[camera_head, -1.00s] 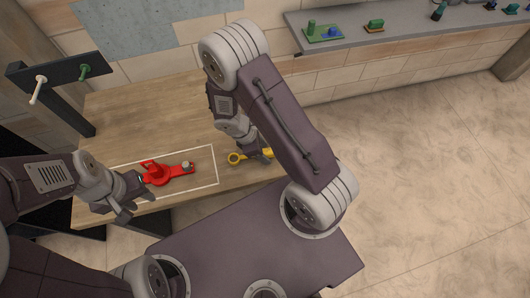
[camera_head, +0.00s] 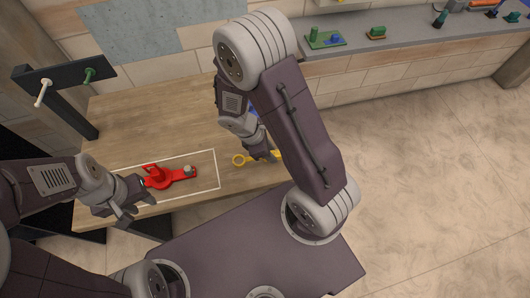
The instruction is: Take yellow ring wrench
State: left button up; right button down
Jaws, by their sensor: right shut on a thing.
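The yellow ring wrench (camera_head: 238,160) is at the right part of the wooden table, just right of the white outline. Its ring end shows at the left and a bit of yellow shows on the other side of my gripper; its middle is hidden. My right gripper (camera_head: 264,156) points down and is shut on the wrench's shaft. I cannot tell whether the wrench is clear of the table. My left gripper (camera_head: 131,198) is open, its fingers apart, just left of a red tool fixture (camera_head: 175,177) with a grey knob.
The wooden table (camera_head: 160,117) is clear behind the white outline. A dark rack (camera_head: 65,76) with a white and a green peg stands at the back left. A grey shelf (camera_head: 405,38) with small green, blue and other pieces runs along the wall at the right.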

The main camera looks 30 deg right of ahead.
jog(key=s+d+r+b, duration=0.3)
jog(key=s+r+b, duration=0.2)
jog(key=s+b, duration=0.3)
jog(key=shift+s+r+b, duration=0.3)
jog(key=shift+s+b, duration=0.05)
jog(key=shift+s, duration=0.05)
